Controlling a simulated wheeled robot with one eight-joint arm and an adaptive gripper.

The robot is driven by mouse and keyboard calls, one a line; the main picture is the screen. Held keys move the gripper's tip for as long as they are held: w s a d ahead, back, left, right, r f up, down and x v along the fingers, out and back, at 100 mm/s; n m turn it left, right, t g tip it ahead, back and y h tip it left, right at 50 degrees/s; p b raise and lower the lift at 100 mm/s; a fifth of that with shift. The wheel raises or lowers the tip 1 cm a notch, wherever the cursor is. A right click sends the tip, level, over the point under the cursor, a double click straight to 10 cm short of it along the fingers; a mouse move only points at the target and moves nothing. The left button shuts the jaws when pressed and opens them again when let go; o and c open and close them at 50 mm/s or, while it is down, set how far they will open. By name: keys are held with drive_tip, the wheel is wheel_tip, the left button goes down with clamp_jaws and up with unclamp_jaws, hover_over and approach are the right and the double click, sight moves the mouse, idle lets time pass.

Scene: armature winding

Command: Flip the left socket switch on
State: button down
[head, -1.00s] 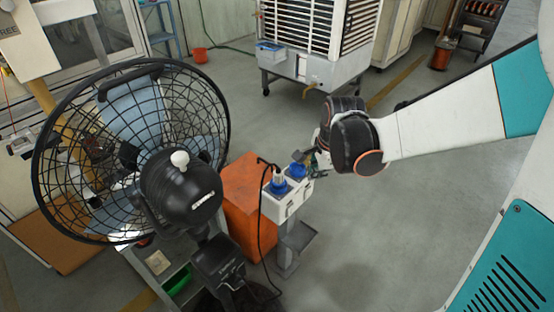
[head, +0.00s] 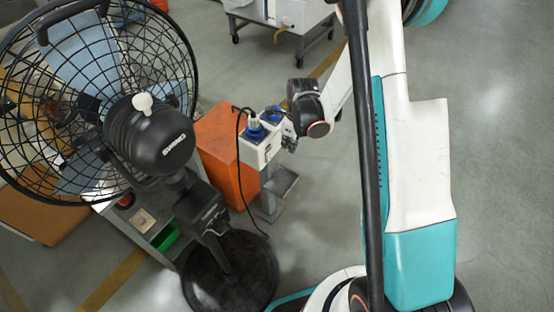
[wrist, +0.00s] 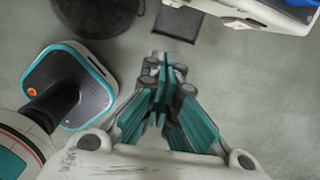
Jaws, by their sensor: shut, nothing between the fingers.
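The white socket box (head: 254,156) stands on a grey stand in the middle of the head view. It has two blue sockets on top. The left socket (head: 255,133) holds a plug with a black cable; the right socket (head: 272,113) is partly hidden by my wrist. Small dark marks show on the box's front, but I cannot make out the left switch or its position. My gripper (head: 289,138) is beside the box's right end.
A black fan (head: 150,135) on a round base (head: 230,275) stands left of the box. An orange box (head: 222,155) is just behind the socket box. The stand's foot (head: 276,195) shows below. The floor to the right is clear.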

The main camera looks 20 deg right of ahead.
sight(269, 155)
drive_tip(key=shift+f+m, duration=0.3)
drive_tip(key=shift+f, duration=0.45)
drive_tip(key=w+a+f+b, duration=0.3)
drive_tip(key=w+f+b, duration=0.1)
drive_tip(key=f, duration=0.6)
drive_tip(key=shift+f+b, duration=0.15)
drive_tip(key=shift+b, duration=0.65)
drive_tip(key=shift+a, duration=0.1)
